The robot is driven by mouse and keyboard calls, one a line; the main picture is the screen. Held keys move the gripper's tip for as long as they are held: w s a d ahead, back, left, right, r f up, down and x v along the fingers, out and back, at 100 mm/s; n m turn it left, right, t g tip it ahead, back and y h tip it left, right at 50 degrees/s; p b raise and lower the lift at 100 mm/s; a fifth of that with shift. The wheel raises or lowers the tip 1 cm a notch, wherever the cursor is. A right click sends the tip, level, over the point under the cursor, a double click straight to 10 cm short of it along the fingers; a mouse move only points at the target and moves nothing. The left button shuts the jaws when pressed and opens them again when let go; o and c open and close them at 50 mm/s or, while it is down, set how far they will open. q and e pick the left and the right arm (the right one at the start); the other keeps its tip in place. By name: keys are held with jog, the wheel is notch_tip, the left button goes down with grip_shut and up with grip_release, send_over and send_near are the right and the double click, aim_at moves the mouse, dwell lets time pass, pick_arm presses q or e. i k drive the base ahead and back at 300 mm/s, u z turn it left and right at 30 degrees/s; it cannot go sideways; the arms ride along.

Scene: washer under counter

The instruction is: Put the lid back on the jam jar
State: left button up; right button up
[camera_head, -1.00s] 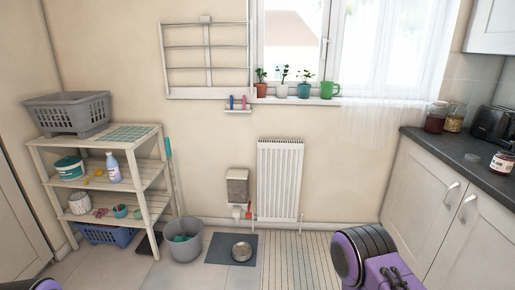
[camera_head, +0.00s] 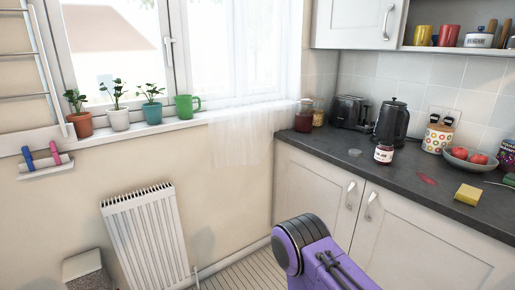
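The jam jar (camera_head: 383,153), a small glass jar with red contents and a pale label, stands upright on the dark counter at the right. A small flat greyish disc (camera_head: 355,152) lies on the counter just left of the jar; it looks like the lid. The jar's top is too small to make out clearly. Neither gripper is in view; only a purple and black part of my own arm shows at the bottom, in front of the cabinet doors.
On the counter (camera_head: 340,165) a black toaster (camera_head: 350,112) and kettle (camera_head: 391,122) stand behind the jar. A red smear (camera_head: 427,179), yellow sponge (camera_head: 467,194) and bowl of red fruit (camera_head: 470,160) are to the right. Two jars stand in the left corner, including a dark red one (camera_head: 304,116).

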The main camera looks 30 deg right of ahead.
aim_at(384, 150)
jog(key=z, duration=0.9)
jog(key=i, duration=0.9)
jog(key=z, duration=1.4)
jog(key=i, duration=0.7)
jog(key=z, duration=0.3)
